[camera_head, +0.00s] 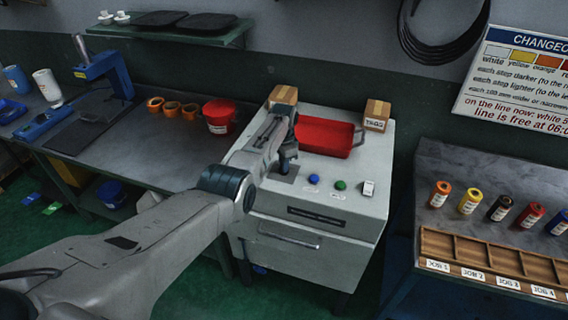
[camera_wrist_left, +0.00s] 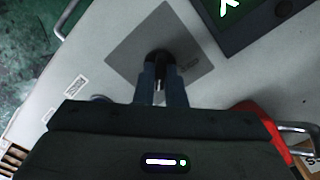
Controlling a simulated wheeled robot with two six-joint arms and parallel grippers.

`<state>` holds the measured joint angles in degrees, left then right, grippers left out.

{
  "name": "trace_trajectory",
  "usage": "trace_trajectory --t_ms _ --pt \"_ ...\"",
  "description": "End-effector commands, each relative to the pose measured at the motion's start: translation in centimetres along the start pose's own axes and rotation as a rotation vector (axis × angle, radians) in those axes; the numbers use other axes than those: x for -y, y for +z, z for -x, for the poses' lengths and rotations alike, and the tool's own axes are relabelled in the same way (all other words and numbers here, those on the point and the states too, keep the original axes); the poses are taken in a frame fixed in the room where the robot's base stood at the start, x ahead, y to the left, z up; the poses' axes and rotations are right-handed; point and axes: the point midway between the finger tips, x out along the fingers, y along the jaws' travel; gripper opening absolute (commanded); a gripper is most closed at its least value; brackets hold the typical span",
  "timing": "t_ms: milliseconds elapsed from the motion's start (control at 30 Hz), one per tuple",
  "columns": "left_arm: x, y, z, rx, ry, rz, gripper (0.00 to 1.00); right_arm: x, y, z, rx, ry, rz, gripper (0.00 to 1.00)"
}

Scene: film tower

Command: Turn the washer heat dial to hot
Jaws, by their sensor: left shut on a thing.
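The washer (camera_head: 320,255) is a pale grey cabinet with a handle on its front. Its dial (camera_wrist_left: 158,58) is a small dark knob on a grey square plate (camera_wrist_left: 130,45) on the top panel, and the plate also shows in the head view (camera_head: 283,172). My left gripper (camera_head: 285,167) reaches down over the dial from the left. In the left wrist view its two fingers (camera_wrist_left: 160,76) are closed around the knob from either side. The fingers hide much of the knob, so I cannot tell which way it points. My right gripper is not in view.
A blue button (camera_head: 313,179), a green button (camera_head: 340,185) and a white switch (camera_head: 368,188) sit right of the dial. A red tray (camera_head: 325,137) and two small boxes stand behind. A dark screen (camera_wrist_left: 245,20) with a green mark is near the knob.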

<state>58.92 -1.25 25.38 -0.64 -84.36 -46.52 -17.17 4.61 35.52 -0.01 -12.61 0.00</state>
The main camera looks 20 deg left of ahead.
Motion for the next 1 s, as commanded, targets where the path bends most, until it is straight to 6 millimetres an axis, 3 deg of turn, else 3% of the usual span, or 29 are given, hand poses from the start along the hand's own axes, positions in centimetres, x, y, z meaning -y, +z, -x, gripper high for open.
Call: trace_trajectory --t_ms 367,400,500,833,1000 --pt "0.2 -0.1 0.3 -0.003 -0.004 -0.004 0.0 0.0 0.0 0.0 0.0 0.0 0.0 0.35" --pt "0.2 -0.1 0.3 -0.003 -0.004 -0.004 0.18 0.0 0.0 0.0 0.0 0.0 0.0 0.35" --pt "0.1 -0.1 0.2 -0.002 -0.003 -0.003 0.32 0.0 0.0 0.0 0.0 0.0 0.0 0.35" --pt "0.1 -0.1 0.4 -0.002 -0.002 -0.003 0.32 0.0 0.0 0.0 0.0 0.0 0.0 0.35" --pt "0.1 -0.1 2.2 -0.004 -0.004 -0.003 0.32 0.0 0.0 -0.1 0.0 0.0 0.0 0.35"
